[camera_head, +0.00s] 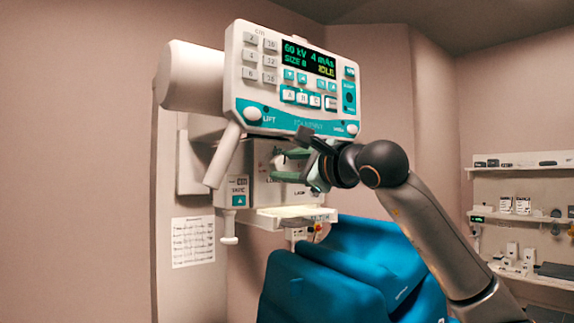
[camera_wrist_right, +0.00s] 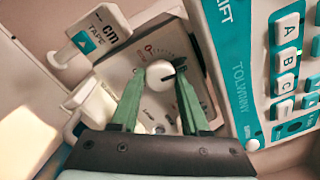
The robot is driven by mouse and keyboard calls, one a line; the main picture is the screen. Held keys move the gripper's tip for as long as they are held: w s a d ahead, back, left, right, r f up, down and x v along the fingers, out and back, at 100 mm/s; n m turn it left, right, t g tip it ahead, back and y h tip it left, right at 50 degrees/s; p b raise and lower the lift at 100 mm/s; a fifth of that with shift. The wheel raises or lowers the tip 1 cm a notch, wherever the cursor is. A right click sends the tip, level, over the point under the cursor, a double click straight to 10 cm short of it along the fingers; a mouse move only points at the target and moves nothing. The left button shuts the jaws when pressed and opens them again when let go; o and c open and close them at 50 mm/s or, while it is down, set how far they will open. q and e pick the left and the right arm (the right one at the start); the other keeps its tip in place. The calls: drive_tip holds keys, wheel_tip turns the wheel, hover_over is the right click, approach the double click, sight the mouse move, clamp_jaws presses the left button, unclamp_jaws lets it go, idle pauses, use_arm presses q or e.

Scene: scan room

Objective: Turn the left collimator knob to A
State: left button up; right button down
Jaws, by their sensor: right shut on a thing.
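The collimator box (camera_head: 262,185) hangs below the control panel in the head view. In the right wrist view its face (camera_wrist_right: 126,66) carries a round white knob (camera_wrist_right: 158,73) with a dark pointer mark towards its right side. A printed scale runs around the knob; its letters are too small to read surely. My right gripper (camera_head: 276,164) reaches the box from the right, its green fingers one above the other. In the right wrist view the gripper (camera_wrist_right: 159,77) has a fingertip on each side of the knob and is shut on it. My left gripper is not in view.
The control panel (camera_head: 290,118) with display and buttons sits just above my right gripper. A pale handle (camera_head: 224,155) hangs at its left. A blue chair (camera_head: 340,270) stands below. Shelves (camera_head: 520,215) are at the far right. In the wrist view a tape tab (camera_wrist_right: 88,42) is upper left.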

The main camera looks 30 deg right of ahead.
drive_tip(key=shift+c, duration=2)
unclamp_jaws()
drive_tip(key=s+b, duration=0.2)
drive_tip(key=s, duration=1)
drive_tip(key=shift+s+d+f+b, duration=0.2)
drive_tip(key=shift+s+d+b, duration=0.1)
drive_tip(key=shift+b, duration=0.1)
